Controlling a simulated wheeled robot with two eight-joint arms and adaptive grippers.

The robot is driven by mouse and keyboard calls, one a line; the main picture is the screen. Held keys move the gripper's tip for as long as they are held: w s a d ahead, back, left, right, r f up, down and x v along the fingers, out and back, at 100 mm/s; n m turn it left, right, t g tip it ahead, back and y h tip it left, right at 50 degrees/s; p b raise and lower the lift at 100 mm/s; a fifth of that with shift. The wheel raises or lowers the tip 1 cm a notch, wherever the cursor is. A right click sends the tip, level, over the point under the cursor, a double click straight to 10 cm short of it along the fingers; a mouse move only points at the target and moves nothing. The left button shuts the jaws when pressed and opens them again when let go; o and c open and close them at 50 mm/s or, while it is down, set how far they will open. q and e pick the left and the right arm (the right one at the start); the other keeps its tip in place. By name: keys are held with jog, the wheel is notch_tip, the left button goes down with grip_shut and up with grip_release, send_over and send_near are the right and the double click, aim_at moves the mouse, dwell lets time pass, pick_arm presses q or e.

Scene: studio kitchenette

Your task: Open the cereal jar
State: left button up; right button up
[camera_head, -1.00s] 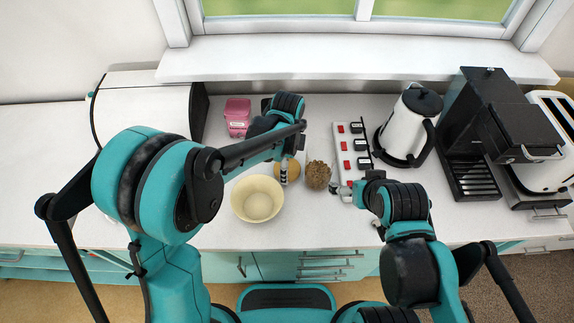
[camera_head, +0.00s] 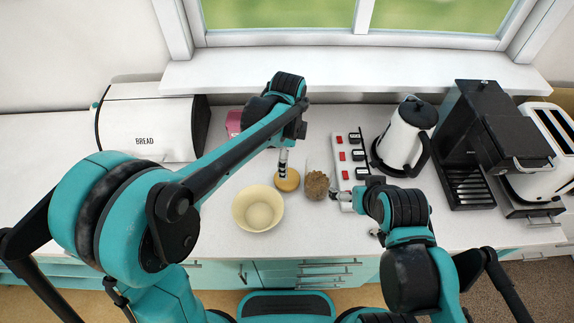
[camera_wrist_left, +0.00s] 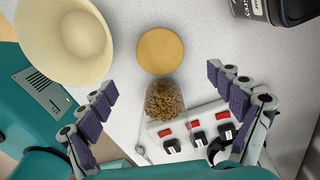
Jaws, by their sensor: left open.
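The cereal jar (camera_head: 317,186) is clear glass with brown cereal in it and stands on the counter. It also shows in the left wrist view (camera_wrist_left: 165,101). A round wooden lid (camera_head: 287,181) is beside the jar, to its left, off its mouth; it also shows in the left wrist view (camera_wrist_left: 160,52). My left gripper (camera_head: 284,158) is above the lid.
A cream bowl (camera_head: 240,216) stands left of the jar. A power strip (camera_head: 340,141) with red switches lies just right of it. A white kettle (camera_head: 397,141), black coffee machine (camera_head: 468,172) and toaster (camera_head: 540,115) stand farther right. A bread box (camera_head: 145,125) and pink container (camera_head: 233,123) are behind my left arm.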

pick_arm(q)
jog(key=s+a+r+n+t, duration=0.3)
jog(key=s+a+r+n, duration=0.4)
jog(key=a, duration=0.3)
jog(key=s+a+n+t, duration=0.4)
jog(key=s+a+n, duration=0.35)
jog(key=n, duration=0.45)
notch_tip(320, 180, down, 7)
jog(key=a+n+b, duration=0.1)
jog(key=b, duration=0.4)
jog(key=shift+w, duration=0.25)
